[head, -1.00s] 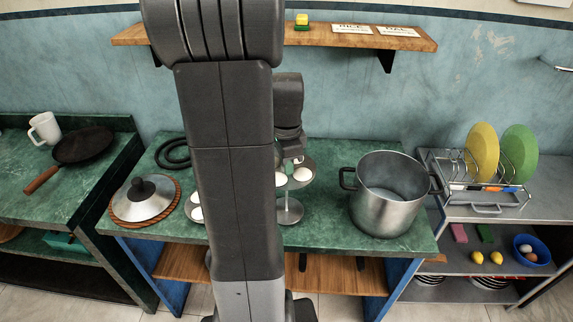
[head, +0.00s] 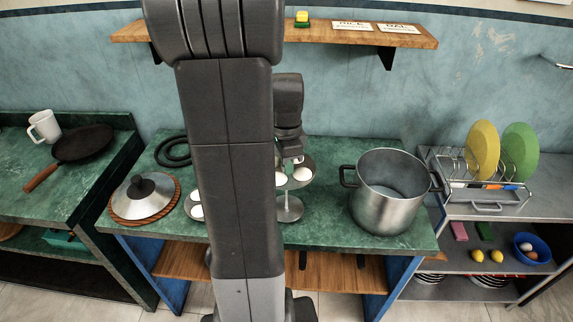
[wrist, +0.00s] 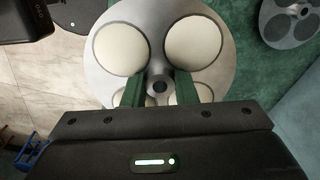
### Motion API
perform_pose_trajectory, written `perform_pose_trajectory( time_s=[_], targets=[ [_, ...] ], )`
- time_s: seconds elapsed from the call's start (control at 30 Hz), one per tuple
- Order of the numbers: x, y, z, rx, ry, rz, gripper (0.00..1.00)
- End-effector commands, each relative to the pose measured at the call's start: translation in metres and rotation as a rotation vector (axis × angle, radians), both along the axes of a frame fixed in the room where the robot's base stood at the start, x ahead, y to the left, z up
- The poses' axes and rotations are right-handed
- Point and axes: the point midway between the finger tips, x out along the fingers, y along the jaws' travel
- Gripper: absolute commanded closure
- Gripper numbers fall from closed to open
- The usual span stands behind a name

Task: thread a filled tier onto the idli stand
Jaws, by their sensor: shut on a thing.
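My gripper (wrist: 160,92) is shut at the middle of a round metal tier (wrist: 153,22), with a green finger on each side of its hub. White filling shows in the tier's cups; the near ones are partly hidden by the fingers. In the head view the held tier (head: 296,187) is level above a small round metal base (head: 290,210) on the green counter. This looks like the idli stand. I cannot tell whether the post is through the tier's hub. Another filled tier (head: 196,212) is mostly hidden behind my arm.
A big steel pot (head: 385,205) stands close to the right of the stand. A lid (head: 145,205) lies on a woven mat at the left, with a black coil (head: 172,152) behind. A wooden shelf (head: 240,33) hangs above.

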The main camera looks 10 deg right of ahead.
Motion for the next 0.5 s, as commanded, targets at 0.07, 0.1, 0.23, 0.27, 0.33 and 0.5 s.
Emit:
perform_pose_trajectory(
  time_s=[0.07,0.1,0.23,0.27,0.33,0.5],
  targets=[
    [0.0,0.0,-0.003,0.0,0.0,0.0,1.0],
    [0.0,0.0,-0.004,0.0,0.0,0.0,1.0],
    [0.0,0.0,-0.007,0.0,0.0,0.0,1.0],
    [0.0,0.0,-0.008,0.0,0.0,0.0,1.0],
    [0.0,0.0,-0.01,0.0,0.0,0.0,1.0],
    [0.0,0.0,-0.014,0.0,0.0,0.0,1.0]
  ],
)
